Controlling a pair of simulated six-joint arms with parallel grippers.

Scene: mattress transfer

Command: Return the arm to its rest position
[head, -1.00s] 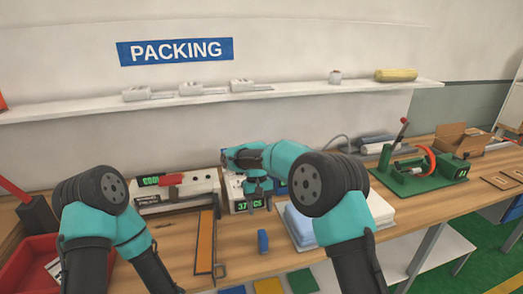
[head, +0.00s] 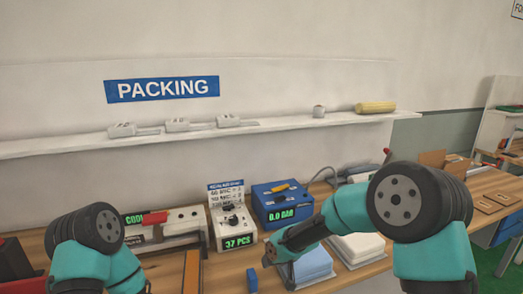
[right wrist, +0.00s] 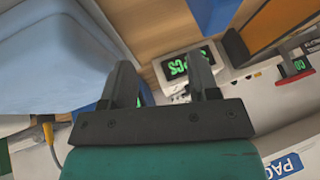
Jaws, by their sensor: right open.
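My right gripper (head: 267,258) is in front of the 37 PCS counter (head: 232,222), left of the pale blue mattress pad (head: 314,264). In the right wrist view its two fingers (right wrist: 161,62) are spread with nothing between them. A large pale blue pad (right wrist: 50,60) lies at the left there, apart from the fingers. My left arm shows at the lower left of the head view, but its gripper is out of the picture.
A blue box reading 0.0 BAR (head: 283,203) stands behind my right forearm. White pads (head: 358,248) lie beside the blue pad. A sealer (head: 170,228), an orange-edged frame (head: 191,272) and a small blue item (head: 252,279) are at the left. The shelf (head: 290,122) runs above.

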